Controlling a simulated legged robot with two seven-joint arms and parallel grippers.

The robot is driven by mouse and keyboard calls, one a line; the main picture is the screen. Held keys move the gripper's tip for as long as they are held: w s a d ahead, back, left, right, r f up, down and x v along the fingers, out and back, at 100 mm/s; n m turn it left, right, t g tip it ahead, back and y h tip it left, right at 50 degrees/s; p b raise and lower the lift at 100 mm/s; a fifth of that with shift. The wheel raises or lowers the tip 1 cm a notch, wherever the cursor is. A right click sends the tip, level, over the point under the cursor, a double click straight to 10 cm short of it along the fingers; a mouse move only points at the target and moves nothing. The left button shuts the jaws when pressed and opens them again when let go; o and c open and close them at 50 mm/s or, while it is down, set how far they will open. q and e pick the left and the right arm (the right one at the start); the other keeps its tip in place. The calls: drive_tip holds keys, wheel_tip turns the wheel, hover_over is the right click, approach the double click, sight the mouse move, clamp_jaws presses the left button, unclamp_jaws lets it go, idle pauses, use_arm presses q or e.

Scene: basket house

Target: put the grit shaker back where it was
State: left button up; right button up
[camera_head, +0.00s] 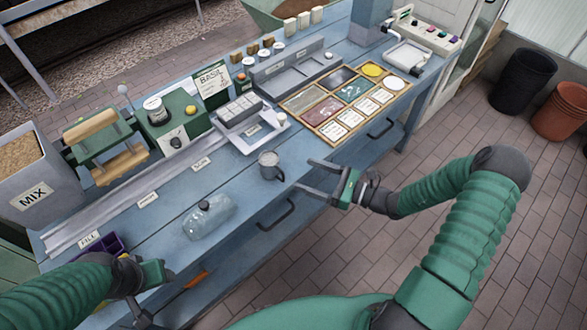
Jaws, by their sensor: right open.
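A small grey cup-like container with a side handle, likely the grit shaker (270,166), stands upright on the blue bench near its front edge. My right gripper (306,177) is open and empty just to the right of it, its fingers pointing left towards it, with a gap between them. My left gripper (138,300) is low at the bottom left, by the bench's front edge; its jaws are too unclear to read.
A clear bottle (208,216) lies on the bench left of the container. A white tray scale (250,130) stands behind it. A wooden-framed board of labelled squares (330,132) lies to the right. A purple box (100,246) sits near my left arm. Bench between bottle and container is clear.

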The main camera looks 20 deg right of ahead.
drive_tip(key=s+a+f+n+g+h, duration=0.35)
drive_tip(key=s+a+n+g, duration=0.55)
drive_tip(key=s+n+g, duration=0.45)
use_arm(q)
drive_tip(key=shift+a, duration=0.35)
use_arm(e)
drive_tip(key=d+r+n+t+h, duration=0.3)
drive_tip(key=r+n+h, duration=0.3)
drive_tip(key=n, duration=0.8)
drive_tip(key=h, duration=0.3)
drive_tip(key=shift+s+d+r, duration=0.15)
drive_tip(key=shift+d+r, duration=0.05)
drive_tip(key=shift+r, duration=0.1)
use_arm(q)
drive_tip(key=shift+d, duration=0.1)
use_arm(e)
drive_tip(key=shift+d, duration=0.1)
